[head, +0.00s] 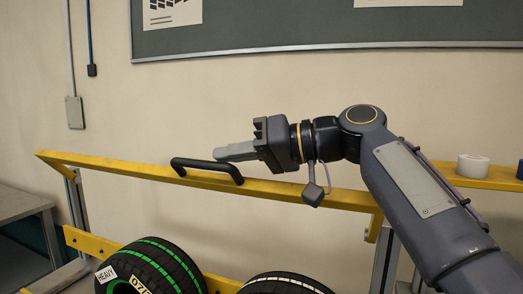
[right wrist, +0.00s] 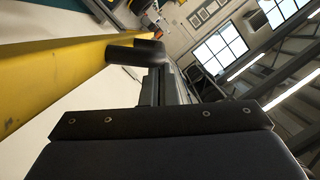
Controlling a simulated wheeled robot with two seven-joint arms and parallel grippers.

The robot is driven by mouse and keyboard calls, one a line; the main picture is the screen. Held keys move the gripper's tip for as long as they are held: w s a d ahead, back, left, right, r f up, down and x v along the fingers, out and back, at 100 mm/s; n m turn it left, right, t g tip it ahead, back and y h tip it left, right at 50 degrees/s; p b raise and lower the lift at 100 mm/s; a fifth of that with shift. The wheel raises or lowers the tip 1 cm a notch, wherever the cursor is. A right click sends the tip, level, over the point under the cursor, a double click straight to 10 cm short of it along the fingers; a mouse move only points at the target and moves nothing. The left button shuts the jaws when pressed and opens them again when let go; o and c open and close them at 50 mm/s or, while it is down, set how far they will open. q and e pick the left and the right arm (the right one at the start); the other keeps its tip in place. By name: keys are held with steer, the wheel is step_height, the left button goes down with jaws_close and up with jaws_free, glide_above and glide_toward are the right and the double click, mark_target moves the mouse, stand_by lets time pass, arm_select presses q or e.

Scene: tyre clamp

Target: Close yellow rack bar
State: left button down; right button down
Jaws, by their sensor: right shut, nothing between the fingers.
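The yellow rack bar (head: 290,190) runs across the head view above the tyres, with its left end turned toward the back left. A black handle (head: 207,166) is fixed on it left of centre. My right gripper (head: 222,153) is shut and empty, just above and behind the handle's right end in the picture; I cannot tell if it touches. In the right wrist view the yellow bar (right wrist: 60,60) fills the left side, and the dark handle (right wrist: 133,52) is close to the shut fingers (right wrist: 158,80). My left gripper is not in view.
Two tyres, one with green stripes (head: 150,268) and one with white (head: 285,284), sit below the bar on the rack. A lower yellow rail (head: 92,243) runs behind them. A white roll (head: 473,166) stands on a yellow ledge at right. A grey table (head: 20,203) is at left.

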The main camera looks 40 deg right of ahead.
steer(key=s+a+f+n+h+b, duration=0.1)
steer(key=s+a+f+n+b, duration=0.1)
steer(key=f+b, duration=0.5)
steer(key=s+a+f+n+t+h+b, duration=0.1)
steer(key=s+a+f+n+b, duration=0.1)
steer(key=a+f+n+b, duration=0.3)
step_height(320, 180, down, 2)
steer(key=b, duration=0.2)
steer(key=shift+a+n+h+b, duration=0.3)
steer(key=shift+h+b, duration=0.1)
